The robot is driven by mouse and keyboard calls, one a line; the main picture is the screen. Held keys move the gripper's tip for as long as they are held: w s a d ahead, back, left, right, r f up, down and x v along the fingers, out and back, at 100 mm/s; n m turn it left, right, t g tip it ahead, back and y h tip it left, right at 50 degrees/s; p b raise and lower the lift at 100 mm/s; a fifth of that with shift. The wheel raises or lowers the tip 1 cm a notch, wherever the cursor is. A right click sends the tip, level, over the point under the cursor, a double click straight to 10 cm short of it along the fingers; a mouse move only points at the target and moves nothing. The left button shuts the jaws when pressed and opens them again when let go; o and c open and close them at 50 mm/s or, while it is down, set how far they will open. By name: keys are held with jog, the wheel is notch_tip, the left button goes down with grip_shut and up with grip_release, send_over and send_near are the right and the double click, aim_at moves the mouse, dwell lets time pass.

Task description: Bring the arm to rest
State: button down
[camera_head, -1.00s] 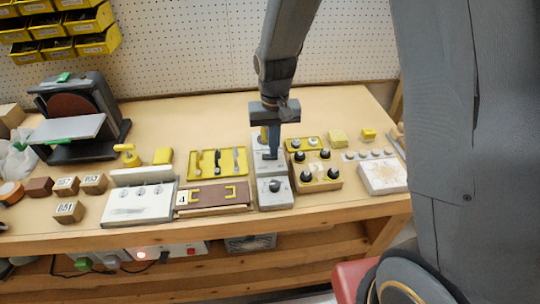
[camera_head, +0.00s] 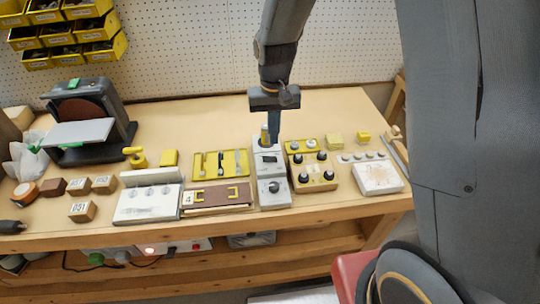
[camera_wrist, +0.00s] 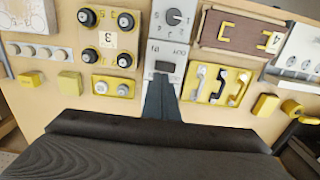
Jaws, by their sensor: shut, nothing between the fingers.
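My gripper (camera_head: 273,124) hangs from the arm above the bench, pointing down, with its fingers together and nothing between them. In the head view it is over the back part of a grey switch box (camera_head: 271,178). In the wrist view the fingers (camera_wrist: 160,92) end at the dark rocker on the same grey box (camera_wrist: 170,45). I cannot tell whether the fingertips touch the box.
To the right is a box with black knobs (camera_head: 314,172); to the left is a yellow tray of levers (camera_head: 221,163). A brown panel (camera_head: 217,196) and a white panel (camera_head: 148,204) lie at the front. A disc sander (camera_head: 88,122) stands at the back left. The bench behind the boxes is clear.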

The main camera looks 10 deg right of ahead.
jog(key=shift+r, duration=0.15)
dwell(0.3)
jog(key=s+d+r+t+b, duration=0.1)
jog(key=s+d+b, duration=0.3)
jog(key=s+d, duration=0.6)
jog(key=s+r, duration=0.1)
jog(key=s, duration=0.3)
jog(key=shift+d+r, duration=0.2)
jog(key=shift+r, duration=0.2)
